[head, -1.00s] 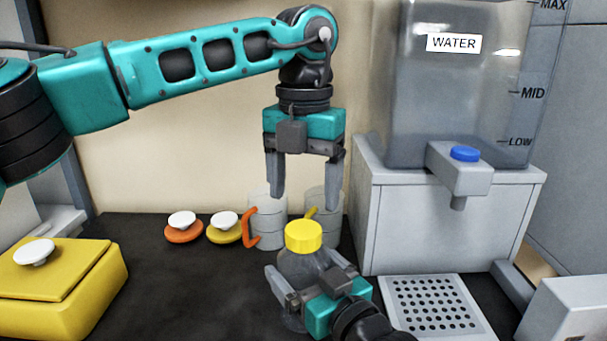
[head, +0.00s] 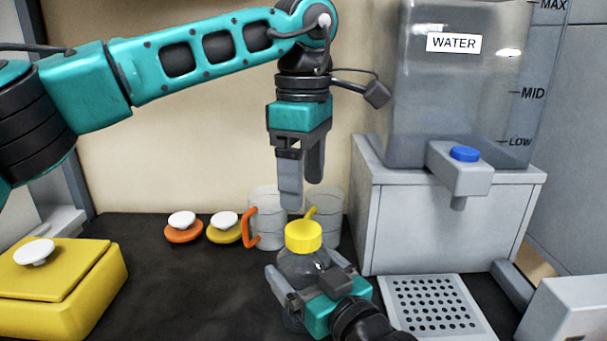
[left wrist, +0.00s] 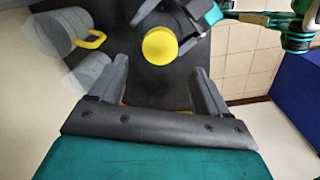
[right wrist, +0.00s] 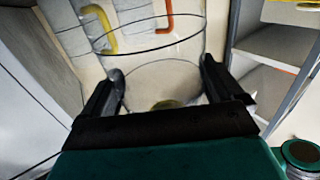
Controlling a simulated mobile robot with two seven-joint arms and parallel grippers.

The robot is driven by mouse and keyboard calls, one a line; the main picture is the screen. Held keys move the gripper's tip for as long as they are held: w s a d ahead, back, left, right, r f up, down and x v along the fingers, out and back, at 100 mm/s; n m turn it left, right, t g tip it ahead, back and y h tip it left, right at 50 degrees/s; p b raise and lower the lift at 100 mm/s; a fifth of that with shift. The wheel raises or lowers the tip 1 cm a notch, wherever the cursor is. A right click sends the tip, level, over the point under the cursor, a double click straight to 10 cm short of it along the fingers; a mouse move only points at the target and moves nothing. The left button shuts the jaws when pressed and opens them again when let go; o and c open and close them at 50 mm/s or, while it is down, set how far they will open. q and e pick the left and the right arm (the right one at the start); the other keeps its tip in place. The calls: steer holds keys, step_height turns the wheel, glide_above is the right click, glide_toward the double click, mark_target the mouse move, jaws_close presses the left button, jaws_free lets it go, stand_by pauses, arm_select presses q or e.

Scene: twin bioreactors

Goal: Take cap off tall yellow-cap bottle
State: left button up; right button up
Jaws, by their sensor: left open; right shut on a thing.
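The tall clear bottle (head: 303,262) stands on the dark worktop with its yellow cap (head: 303,236) on top. My right gripper (head: 312,284) is shut on the bottle's body below the cap; the clear body also shows between its fingers in the right wrist view (right wrist: 165,82). My left gripper (head: 303,192) is open and empty, pointing down just above the cap, not touching it. In the left wrist view the cap (left wrist: 159,46) lies ahead of the fingertips, roughly between them.
Two clear vessels, one with an orange handle (head: 250,228) and one with a yellow handle (head: 310,213), stand close behind the bottle. Orange (head: 183,230) and yellow (head: 224,230) lids lie left. A yellow box (head: 70,290) is front left. The water dispenser (head: 425,215) and perforated tray (head: 435,305) are right.

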mark_target(303, 229)
arm_select(q)
steer(key=shift+f, duration=4)
steer(key=shift+c, duration=0.3)
steer(key=c, duration=1)
steer(key=n, duration=0.5)
steer(key=shift+n, duration=0.3)
steer(key=n, duration=0.4)
steer(key=shift+r, duration=0.1)
steer(key=shift+r, duration=0.15)
steer(key=shift+r, duration=0.95)
steer(key=shift+r, duration=0.1)
